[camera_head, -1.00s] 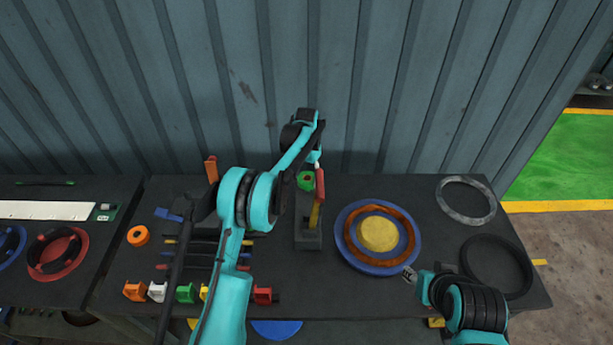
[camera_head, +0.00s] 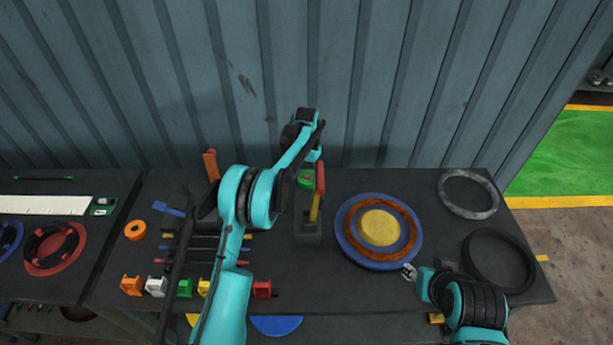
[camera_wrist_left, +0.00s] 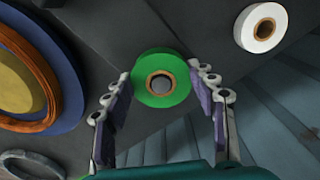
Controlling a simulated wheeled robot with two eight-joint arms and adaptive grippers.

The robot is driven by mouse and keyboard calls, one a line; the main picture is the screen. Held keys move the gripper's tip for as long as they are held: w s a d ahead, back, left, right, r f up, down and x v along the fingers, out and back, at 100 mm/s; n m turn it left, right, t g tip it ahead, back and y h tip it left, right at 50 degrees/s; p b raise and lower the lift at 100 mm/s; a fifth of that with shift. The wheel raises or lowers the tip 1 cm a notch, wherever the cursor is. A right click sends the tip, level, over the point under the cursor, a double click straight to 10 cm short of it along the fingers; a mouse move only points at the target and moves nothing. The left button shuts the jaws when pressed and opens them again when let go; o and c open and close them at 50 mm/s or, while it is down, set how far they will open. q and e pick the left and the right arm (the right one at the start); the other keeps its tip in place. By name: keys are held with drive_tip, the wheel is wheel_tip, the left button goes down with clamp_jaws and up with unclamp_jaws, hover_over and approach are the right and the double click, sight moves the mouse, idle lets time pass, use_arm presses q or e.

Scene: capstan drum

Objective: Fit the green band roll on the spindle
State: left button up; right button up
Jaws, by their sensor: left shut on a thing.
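The green band roll (camera_head: 305,178) is at the top of a dark stand (camera_head: 307,238) near the middle of the bench. A grey round end (camera_wrist_left: 159,84), likely the spindle, shows inside the roll's brown core. How far the roll sits down on it cannot be told. In the head view my left arm partly hides the gripper. My right gripper (camera_head: 408,272) hovers by the blue disc's lower right edge; its jaws are too small to read.
A blue disc (camera_head: 350,245) with a brown ring and yellow centre lies right of the stand. A red and yellow handle (camera_head: 320,178) stands beside the roll. Grey (camera_head: 468,194) and black (camera_head: 499,262) rings lie at right. A white roll (camera_wrist_left: 262,27) shows in the wrist view.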

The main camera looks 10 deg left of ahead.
use_arm(q)
drive_tip(key=shift+f+b, duration=0.4)
drive_tip(key=shift+f, duration=0.2)
drive_tip(key=o, duration=1.3)
drive_tip(key=shift+r, duration=0.1)
drive_tip(key=shift+c, duration=0.2)
